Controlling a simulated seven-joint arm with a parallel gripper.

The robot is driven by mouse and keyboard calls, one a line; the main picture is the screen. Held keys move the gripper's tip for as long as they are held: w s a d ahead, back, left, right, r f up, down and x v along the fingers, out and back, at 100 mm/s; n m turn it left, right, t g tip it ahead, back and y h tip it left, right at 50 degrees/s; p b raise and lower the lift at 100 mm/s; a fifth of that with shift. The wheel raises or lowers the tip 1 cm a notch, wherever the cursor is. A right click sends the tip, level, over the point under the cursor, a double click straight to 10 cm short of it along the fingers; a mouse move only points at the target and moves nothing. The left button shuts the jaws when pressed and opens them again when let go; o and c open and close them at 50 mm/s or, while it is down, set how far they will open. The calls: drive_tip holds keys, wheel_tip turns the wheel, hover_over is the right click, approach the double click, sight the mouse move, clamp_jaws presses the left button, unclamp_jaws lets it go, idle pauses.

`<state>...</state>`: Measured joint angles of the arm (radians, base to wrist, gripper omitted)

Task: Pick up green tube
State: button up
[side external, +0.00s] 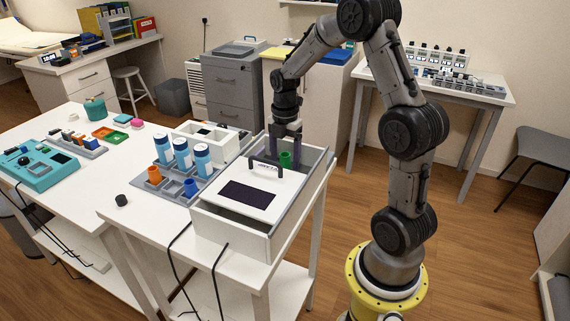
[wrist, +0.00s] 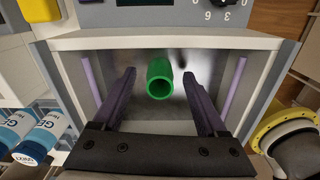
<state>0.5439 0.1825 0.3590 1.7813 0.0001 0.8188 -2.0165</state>
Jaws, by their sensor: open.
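The green tube (side external: 286,159) stands in the open compartment of a white and grey box device (side external: 231,236) on the table. In the wrist view the green tube (wrist: 159,78) shows its round hollow opening and lies between the two dark purple fingers. My gripper (side external: 285,150) is over the compartment, partly inside its walls. In the wrist view my gripper (wrist: 158,82) is open, with a clear gap between each finger and the tube. The lower part of the tube is hidden in the side view.
Blue-and-white bottles (side external: 182,154) and orange (side external: 154,174) and blue (side external: 191,187) cups stand in a grey rack left of the device. The compartment walls (wrist: 82,88) are close around my fingers. A small black knob-like piece (side external: 121,200) lies on the table.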

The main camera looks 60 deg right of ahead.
clamp_jaws()
drive_tip(key=shift+r, duration=0.1)
idle(0.3)
